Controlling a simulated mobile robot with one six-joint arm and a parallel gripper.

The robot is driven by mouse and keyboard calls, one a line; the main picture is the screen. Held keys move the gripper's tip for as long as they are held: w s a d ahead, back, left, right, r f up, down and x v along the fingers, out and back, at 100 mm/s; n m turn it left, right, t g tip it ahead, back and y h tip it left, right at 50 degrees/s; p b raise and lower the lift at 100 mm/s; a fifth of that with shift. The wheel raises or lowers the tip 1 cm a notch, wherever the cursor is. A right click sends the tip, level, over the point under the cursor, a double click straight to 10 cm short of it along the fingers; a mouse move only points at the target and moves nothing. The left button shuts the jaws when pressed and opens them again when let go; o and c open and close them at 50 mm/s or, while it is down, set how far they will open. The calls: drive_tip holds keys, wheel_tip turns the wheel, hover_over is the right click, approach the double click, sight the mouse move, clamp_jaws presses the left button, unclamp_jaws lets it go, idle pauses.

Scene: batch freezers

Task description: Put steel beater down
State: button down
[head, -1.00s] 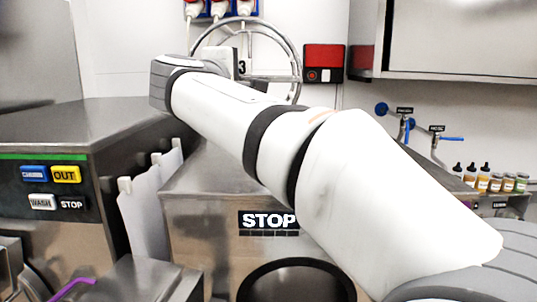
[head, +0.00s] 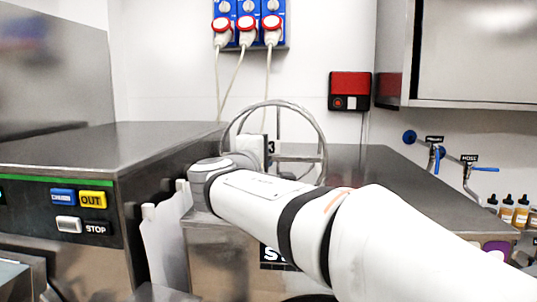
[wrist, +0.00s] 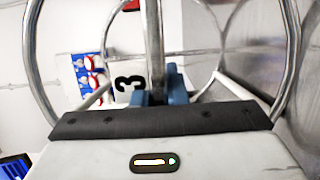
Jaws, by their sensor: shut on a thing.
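The steel beater (head: 279,122) is a frame of bright round hoops and bars, seen in the head view just beyond the end of my arm. It is upright, in front of the back wall and over the steel machine top (head: 375,185). I cannot tell whether its lower edge touches that top. In the wrist view the beater (wrist: 153,40) fills the upper part, with a bar running down the middle. My gripper (wrist: 157,98) has blue fingers closed around this bar. In the head view my wrist hides the fingers and the beater's lower left part.
A steel machine with CHURN, OUT and STOP buttons (head: 80,199) stands at left, higher than my wrist's front. Red plugs (head: 246,30) with cables hang on the wall. A cabinet (head: 470,55) overhangs at right, above taps and bottles (head: 508,212). The steel top right of the beater looks clear.

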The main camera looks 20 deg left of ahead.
drive_tip(key=shift+f, duration=0.1)
drive_tip(key=c, duration=1.5)
unclamp_jaws()
drive_tip(key=shift+o, duration=0.2)
drive_tip(key=s+b, duration=0.3)
drive_tip(key=s, duration=0.9)
drive_tip(key=shift+a+b, duration=0.2)
drive_tip(key=shift+b, duration=0.2)
